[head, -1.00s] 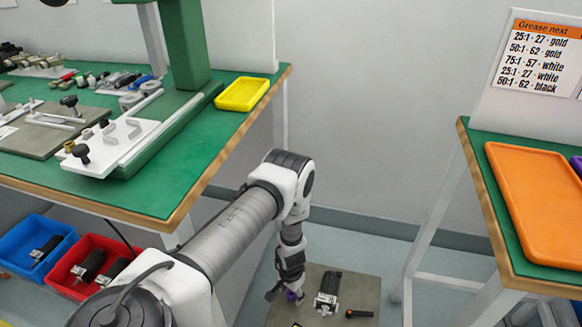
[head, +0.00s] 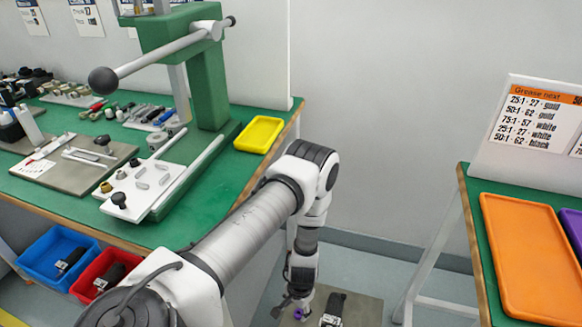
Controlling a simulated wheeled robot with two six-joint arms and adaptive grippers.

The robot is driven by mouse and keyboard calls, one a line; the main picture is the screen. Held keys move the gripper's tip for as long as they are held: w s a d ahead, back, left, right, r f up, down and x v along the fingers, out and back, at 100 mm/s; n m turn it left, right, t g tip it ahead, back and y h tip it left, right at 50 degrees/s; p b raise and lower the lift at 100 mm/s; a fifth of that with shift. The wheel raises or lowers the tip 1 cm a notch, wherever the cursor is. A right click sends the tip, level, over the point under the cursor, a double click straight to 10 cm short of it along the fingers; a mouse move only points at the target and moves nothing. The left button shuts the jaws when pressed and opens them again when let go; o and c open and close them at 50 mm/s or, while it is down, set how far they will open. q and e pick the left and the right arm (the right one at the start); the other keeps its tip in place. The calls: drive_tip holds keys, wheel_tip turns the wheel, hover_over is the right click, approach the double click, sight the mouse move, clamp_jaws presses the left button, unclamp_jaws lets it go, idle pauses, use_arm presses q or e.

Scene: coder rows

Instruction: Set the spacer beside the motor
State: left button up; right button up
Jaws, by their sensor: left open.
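A motor (head: 333,309) with a black body and a silver end lies on a low grey plate (head: 366,312) at the bottom of the head view, cut off by the frame edge. A small purple piece, which looks like the spacer (head: 298,314), is just left of the motor, with a gap between them. My left gripper (head: 289,309) points down at the purple piece and is open. Its fingers are small and dark here, and I cannot tell whether they touch the piece. My right gripper is out of view.
A green bench with a press (head: 195,75), a white fixture board (head: 145,188) and a yellow tray (head: 259,134) is on the left. Blue (head: 47,250) and red (head: 92,272) bins sit below it. An orange tray (head: 530,255) lies on the right bench.

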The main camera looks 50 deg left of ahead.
use_arm(q)
drive_tip(key=s+d+r, duration=1)
drive_tip(key=s+r, duration=0.1)
drive_tip(key=s, duration=0.3)
drive_tip(key=shift+s+d+r, duration=0.25)
drive_tip(key=shift+d+r, duration=0.15)
